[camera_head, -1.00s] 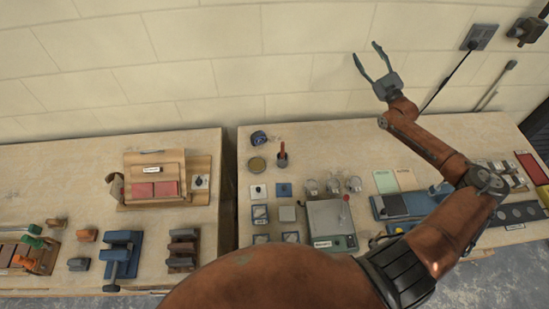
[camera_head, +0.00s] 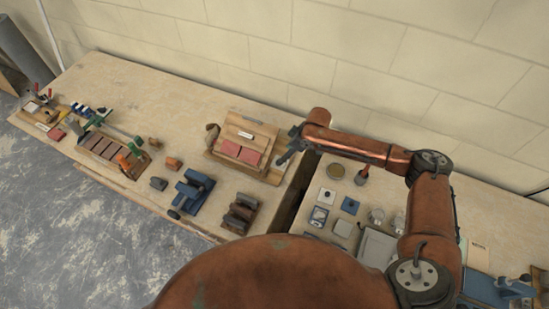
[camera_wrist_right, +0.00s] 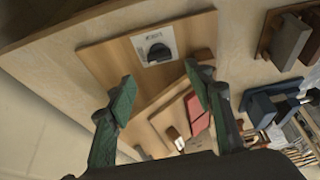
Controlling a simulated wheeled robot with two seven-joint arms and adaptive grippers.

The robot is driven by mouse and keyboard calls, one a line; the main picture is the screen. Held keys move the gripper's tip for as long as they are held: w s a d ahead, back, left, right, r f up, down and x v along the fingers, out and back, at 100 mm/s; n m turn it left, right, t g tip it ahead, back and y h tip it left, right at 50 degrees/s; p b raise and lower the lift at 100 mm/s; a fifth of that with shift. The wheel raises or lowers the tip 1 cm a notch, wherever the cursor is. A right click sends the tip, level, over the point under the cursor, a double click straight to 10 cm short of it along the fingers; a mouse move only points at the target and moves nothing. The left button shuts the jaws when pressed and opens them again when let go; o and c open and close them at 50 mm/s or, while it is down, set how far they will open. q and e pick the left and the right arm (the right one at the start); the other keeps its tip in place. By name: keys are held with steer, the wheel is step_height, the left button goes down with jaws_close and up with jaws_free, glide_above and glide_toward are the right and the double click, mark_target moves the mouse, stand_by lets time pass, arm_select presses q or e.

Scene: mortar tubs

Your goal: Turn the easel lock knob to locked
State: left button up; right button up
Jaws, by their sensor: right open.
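The easel (camera_head: 256,128) is a wooden stand with reddish blocks on it, on the table left of the gap. In the right wrist view its board (camera_wrist_right: 103,58) carries a white plate (camera_wrist_right: 142,40) with a dark round lock knob (camera_wrist_right: 158,52). The plate has small print that I cannot read, and the knob's setting is unclear. My right gripper (camera_wrist_right: 160,78) is open and empty, its green-grey fingertips apart, pointing towards the knob without visible contact. In the head view this gripper (camera_head: 286,156) is at the easel's right end and hides the knob. My left gripper is out of view.
Blue (camera_head: 194,190) and dark brown (camera_head: 240,213) block-like items stand in front of the easel. A gap separates this table from the right one, which holds a red-handled tool (camera_head: 362,175) and small plates. The wall is behind.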

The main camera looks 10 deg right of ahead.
steer(key=x, duration=0.7)
steer(key=shift+f, duration=0.3)
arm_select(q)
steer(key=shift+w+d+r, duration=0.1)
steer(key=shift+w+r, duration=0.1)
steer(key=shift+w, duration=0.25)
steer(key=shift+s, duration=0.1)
arm_select(e)
steer(key=shift+c, duration=0.3)
